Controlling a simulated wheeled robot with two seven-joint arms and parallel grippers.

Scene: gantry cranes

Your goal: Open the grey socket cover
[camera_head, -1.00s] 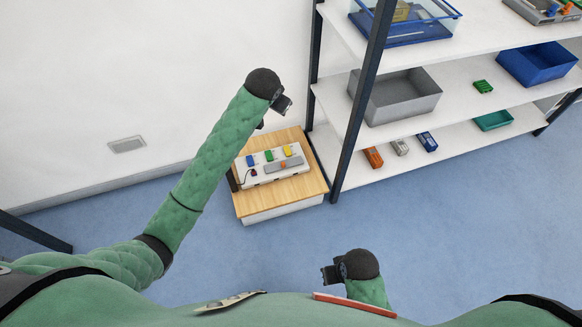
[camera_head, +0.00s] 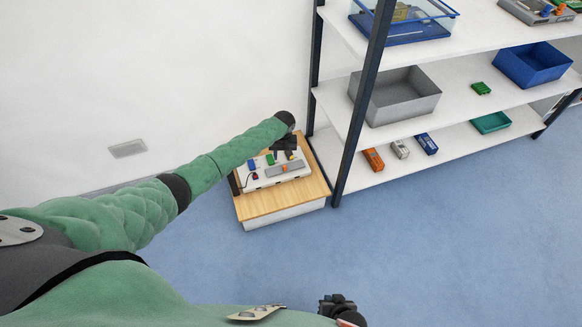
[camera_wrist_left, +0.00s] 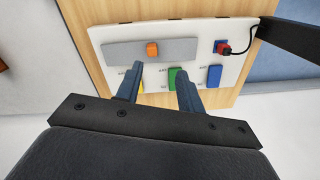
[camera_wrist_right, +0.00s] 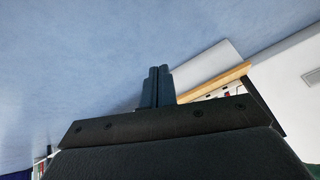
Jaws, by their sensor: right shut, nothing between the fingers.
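The grey socket cover (camera_head: 276,171) is a long flat bar with an orange knob (camera_wrist_left: 152,49), lying on a white panel (camera_wrist_left: 262,28) on a wooden-topped box. It also shows in the left wrist view (camera_wrist_left: 118,54). My left gripper (camera_head: 287,150) is over the panel, open and empty. In the left wrist view its fingers (camera_wrist_left: 160,78) point toward the cover, apart from the knob, with one tip near the cover's lower edge. My right gripper (camera_head: 336,304) is low in the head view, shut and empty, far from the panel; its closed fingers (camera_wrist_right: 157,86) show in the right wrist view.
Blue (camera_wrist_left: 214,76), green (camera_wrist_left: 172,74) and partly hidden yellow blocks line the panel. A red plug (camera_wrist_left: 223,47) with a black cable sits beside the cover. A shelf rack (camera_head: 362,100) stands right of the wooden box (camera_head: 290,204). Blue floor in front is clear.

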